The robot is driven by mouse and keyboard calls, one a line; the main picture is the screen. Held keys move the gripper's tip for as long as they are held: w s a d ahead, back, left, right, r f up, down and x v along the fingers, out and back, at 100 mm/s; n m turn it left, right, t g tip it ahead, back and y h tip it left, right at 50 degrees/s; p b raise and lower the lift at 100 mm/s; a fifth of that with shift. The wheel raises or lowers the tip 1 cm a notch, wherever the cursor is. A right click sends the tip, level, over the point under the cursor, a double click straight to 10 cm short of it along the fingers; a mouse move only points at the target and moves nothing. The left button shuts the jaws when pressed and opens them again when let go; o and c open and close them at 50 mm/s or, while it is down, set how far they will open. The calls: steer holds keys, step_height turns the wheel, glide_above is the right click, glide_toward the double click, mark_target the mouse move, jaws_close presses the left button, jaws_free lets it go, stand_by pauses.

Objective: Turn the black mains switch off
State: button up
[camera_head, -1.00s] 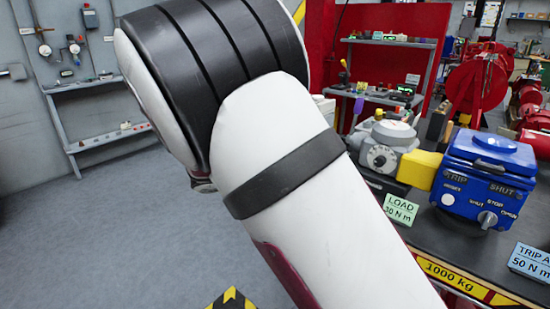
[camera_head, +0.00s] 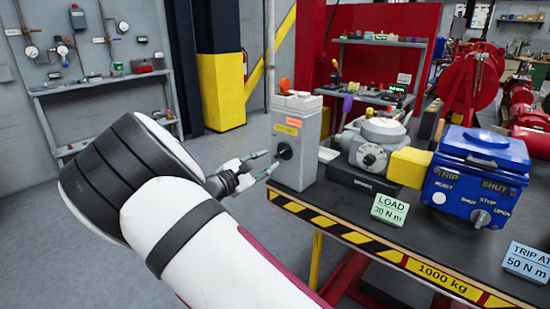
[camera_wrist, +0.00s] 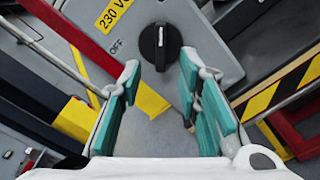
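The black mains switch (camera_head: 284,151) is a round knob on the front of a grey box (camera_head: 297,172) at the bench's left end. In the wrist view the black knob (camera_wrist: 160,43) has a white pointer line running up and down the picture, with "OFF" printed to its left. My gripper (camera_head: 262,163) is in front of the box, apart from the knob. In the wrist view the gripper's teal fingers (camera_wrist: 160,95) are spread and empty, with the knob ahead of the gap between them.
A blue actuator (camera_head: 478,175) with its own selector knob stands at the bench's right. The yellow coupling (camera_head: 409,167), grey gearbox (camera_head: 370,145) and LOAD sign (camera_head: 390,209) are between. The striped bench edge (camera_head: 340,229) runs below. Floor left of the bench is open.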

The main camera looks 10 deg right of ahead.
mark_target(278, 155)
steer(key=shift+x, duration=2.55)
jaws_close()
